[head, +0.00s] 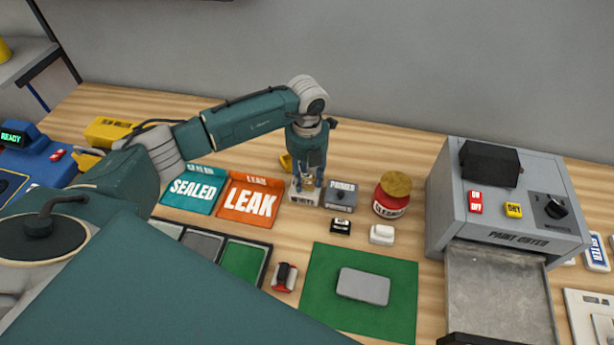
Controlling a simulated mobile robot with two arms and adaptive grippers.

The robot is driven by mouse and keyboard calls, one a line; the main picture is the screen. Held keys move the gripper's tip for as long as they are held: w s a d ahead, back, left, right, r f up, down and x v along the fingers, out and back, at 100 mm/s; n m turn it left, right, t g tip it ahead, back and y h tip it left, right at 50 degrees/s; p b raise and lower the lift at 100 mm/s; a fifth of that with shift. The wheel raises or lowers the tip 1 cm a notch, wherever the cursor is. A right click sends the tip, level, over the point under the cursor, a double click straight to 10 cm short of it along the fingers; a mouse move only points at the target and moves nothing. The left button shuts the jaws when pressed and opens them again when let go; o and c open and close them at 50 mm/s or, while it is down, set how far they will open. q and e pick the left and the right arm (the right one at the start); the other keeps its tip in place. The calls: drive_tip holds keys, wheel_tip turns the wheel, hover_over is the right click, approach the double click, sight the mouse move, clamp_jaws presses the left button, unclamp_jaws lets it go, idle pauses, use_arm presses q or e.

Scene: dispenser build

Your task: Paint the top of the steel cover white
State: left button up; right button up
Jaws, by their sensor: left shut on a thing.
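The steel cover (363,286) is a flat grey rounded plate lying on a green mat (318,318) at the lower middle of the head view. My left gripper (306,187) points down at the back of the table, shut on the top part of a small white-labelled pot (303,197). The lettering looks like "WHITE" but is small. The fingers hide most of what they hold. The pot appears to stand on the table. A grey box marked "PRIMER" (340,197) with a dark knob stands just right of it. My right gripper is not in view.
A grey paint machine (510,200) with an open metal tray (497,290) stands at the right.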

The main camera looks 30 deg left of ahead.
use_arm(q)
drive_tip(key=shift+f, duration=0.35)
idle(0.6)
drive_tip(key=o, duration=1.6)
drive_tip(key=shift+o, duration=0.2)
drive_tip(key=shift+r, duration=0.1)
drive_tip(key=shift+r+p, duration=2.25)
drive_tip(key=shift+r, duration=1.45)
drive_tip(key=shift+c, duration=0.5)
